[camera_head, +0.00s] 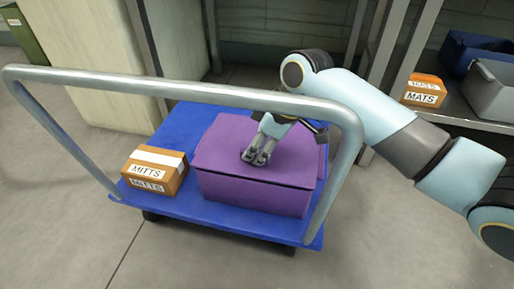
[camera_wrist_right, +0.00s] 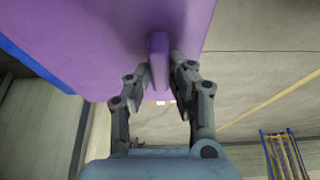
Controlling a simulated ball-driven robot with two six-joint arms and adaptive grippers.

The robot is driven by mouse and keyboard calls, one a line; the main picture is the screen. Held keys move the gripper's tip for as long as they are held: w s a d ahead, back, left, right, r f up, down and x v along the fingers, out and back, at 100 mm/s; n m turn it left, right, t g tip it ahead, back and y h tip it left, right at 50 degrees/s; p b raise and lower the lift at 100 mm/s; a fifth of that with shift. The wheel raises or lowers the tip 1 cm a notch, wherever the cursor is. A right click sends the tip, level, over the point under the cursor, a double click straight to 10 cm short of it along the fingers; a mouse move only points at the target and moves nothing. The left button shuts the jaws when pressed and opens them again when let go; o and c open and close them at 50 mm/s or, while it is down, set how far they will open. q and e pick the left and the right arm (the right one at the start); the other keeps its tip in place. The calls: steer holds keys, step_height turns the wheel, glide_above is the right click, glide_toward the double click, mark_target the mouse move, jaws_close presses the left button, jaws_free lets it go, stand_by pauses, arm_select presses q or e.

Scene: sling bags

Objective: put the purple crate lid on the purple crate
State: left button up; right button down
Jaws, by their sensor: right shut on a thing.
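The purple crate (camera_head: 255,194) stands on the blue deck of a platform cart. The purple crate lid (camera_head: 222,146) is over its top, roughly lined up with the rim, with a thin dark line between lid and crate along the front. I cannot tell whether the lid rests fully on the rim. My right gripper (camera_head: 257,158) comes down from above at the middle of the lid. In the right wrist view, its fingers (camera_wrist_right: 160,90) are shut on the lid's upright handle (camera_wrist_right: 158,58), and the lid (camera_wrist_right: 100,35) fills the upper left. My left gripper is not in view.
The cart's blue deck (camera_head: 185,118) carries an orange MITTS box (camera_head: 155,170) left of the crate. The cart's grey handle rail (camera_head: 130,80) crosses in front of my right arm. A shelf at right holds a MATS box (camera_head: 424,91), a blue bin (camera_head: 470,50) and a grey bin (camera_head: 490,92).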

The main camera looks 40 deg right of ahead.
steer(key=shift+f, duration=0.45)
stand_by(0.4)
steer(key=c, duration=1.1)
jaws_free()
steer(key=v, duration=1.2)
